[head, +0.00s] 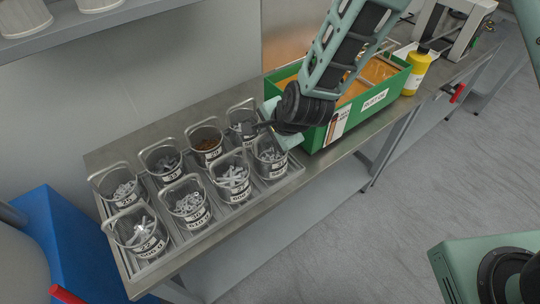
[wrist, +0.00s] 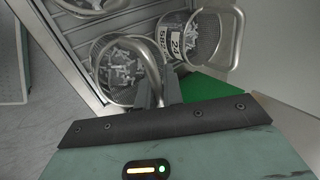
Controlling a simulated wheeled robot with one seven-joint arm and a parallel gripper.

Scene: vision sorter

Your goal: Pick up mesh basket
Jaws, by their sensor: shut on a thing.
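Several round mesh baskets with wire handles and white number labels stand in two rows in a metal tray (head: 178,246) on the bench. My gripper (head: 262,127) is at the tray's right end, beside the green bin. It is shut on the handle of the front-right mesh basket (head: 270,159), which holds small metal parts. In the wrist view my fingers (wrist: 160,92) meet the top of that basket's (wrist: 121,72) arched handle. The back-right basket (head: 242,121) is just behind, partly hidden by my gripper in the head view. The held basket appears still down in the tray.
A green bin (head: 318,138) with orange contents stands close to the right of the tray, beneath my arm. A yellow bottle (head: 416,73) stands beyond it. A wall is behind the bench, a shelf (head: 120,18) is at upper left, and open floor lies in front.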

